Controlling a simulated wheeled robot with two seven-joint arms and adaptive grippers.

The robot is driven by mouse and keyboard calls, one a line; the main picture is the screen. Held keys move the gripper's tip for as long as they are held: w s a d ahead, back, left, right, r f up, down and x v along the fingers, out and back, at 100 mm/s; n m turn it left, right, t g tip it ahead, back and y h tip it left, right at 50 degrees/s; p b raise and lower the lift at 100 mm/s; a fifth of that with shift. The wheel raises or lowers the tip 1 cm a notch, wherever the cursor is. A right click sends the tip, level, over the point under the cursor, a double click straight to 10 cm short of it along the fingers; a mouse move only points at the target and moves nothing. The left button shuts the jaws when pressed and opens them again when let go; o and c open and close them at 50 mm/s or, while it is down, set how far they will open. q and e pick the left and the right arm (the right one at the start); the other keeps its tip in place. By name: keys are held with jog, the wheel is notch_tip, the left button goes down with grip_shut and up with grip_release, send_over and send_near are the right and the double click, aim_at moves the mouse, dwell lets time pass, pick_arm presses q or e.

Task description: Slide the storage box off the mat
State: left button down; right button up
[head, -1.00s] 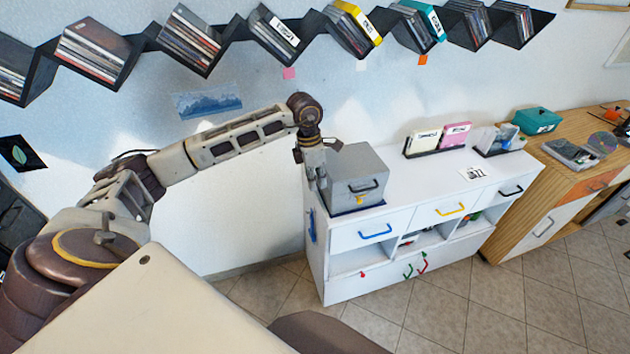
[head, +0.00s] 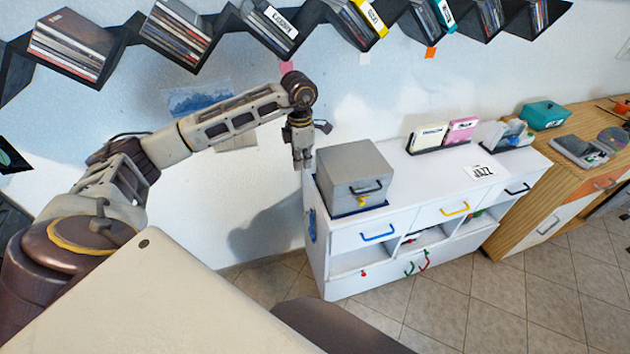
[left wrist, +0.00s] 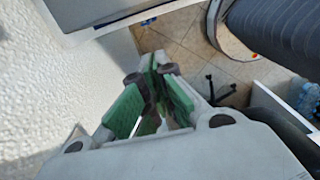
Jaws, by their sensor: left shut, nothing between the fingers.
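The storage box (head: 342,186) is a grey box with a dark handle and a small yellow latch on its front. It sits near the left end of the white cabinet's top. The dark blue mat (head: 362,209) shows as a thin strip along the box's front lower edge; the rest is hidden under the box. My left gripper (head: 302,161) is shut and empty, pointing down just left of the box, with its tips near the box's top height. I cannot tell whether it touches the box. Its green-padded fingers (left wrist: 155,78) show in the left wrist view. My right gripper is not in view.
The white cabinet (head: 408,198) has clear top space right of the box, up to a JAZZ card (head: 480,171). Disc holders (head: 440,136) stand behind. A wooden cabinet (head: 530,195) stands at the right. Zigzag disc shelves (head: 215,45) hang on the wall above.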

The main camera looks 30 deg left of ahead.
pick_arm(q)
jog(key=w+d+f+p, duration=0.2)
jog(key=w+f+p, duration=0.1)
jog(key=f, duration=0.7)
jog(key=shift+d, duration=0.35)
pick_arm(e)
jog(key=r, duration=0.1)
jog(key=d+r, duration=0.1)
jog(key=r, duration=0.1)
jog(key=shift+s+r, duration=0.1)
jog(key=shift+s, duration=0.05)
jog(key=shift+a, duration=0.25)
